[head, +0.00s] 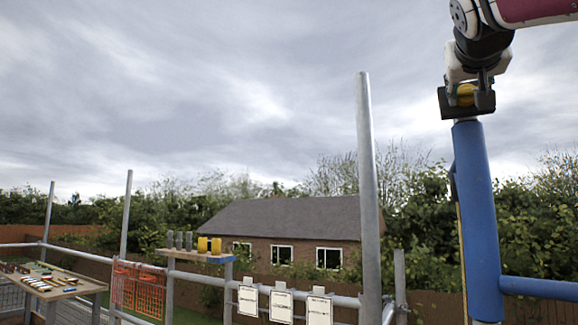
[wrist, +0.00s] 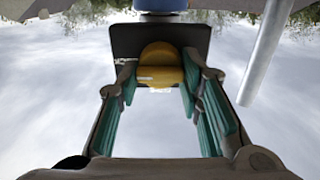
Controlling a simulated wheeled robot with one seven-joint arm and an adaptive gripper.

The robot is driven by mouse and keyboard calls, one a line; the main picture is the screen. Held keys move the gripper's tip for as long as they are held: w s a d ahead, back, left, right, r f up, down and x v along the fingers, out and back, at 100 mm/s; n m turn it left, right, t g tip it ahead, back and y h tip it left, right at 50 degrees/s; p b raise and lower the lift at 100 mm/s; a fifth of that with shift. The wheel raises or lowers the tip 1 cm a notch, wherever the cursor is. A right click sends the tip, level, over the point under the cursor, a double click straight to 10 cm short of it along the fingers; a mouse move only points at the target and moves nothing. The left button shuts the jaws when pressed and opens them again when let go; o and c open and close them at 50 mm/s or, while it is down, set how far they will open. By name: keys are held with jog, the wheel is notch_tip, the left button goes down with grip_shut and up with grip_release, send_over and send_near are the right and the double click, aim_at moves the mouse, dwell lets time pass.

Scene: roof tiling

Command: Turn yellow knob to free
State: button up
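The yellow knob (wrist: 160,68) sits in front of a dark square plate (wrist: 122,48) in the wrist view. In the head view the knob (head: 466,94) shows at the top of a blue post (head: 477,210), inside a dark bracket. My gripper (wrist: 160,80) has its teal-padded fingers one on each side of the knob, close against its edges, and looks shut on it. In the head view my gripper (head: 470,85) comes down from above onto the bracket and partly hides the knob. Its fingertips are hard to make out there.
A grey pole (head: 367,190) stands left of the post; it also shows at the right of the wrist view (wrist: 265,52). A blue rail (head: 540,289) joins the post low down. A shelf (head: 195,256) and a table (head: 65,290) with tools stand at the left.

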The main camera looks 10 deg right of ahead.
jog(key=shift+c, duration=1)
jog(key=n+p, duration=0.1)
jog(key=n, duration=0.3)
jog(key=shift+a+n, duration=0.1)
jog(key=shift+n, duration=0.3)
jog(key=n+p, duration=0.1)
jog(key=n, duration=0.3)
jog(key=shift+n+p, duration=0.3)
jog(key=shift+p, duration=0.05)
jog(key=n+p, duration=0.2)
jog(key=n, duration=0.3)
jog(key=shift+a, duration=0.1)
jog(key=shift+w+f+n+p, duration=0.1)
jog(key=shift+f+n+p, duration=0.1)
jog(key=shift+n+p, duration=1.2)
jog(key=shift+n+b, duration=0.4)
jog(key=shift+n, duration=0.1)
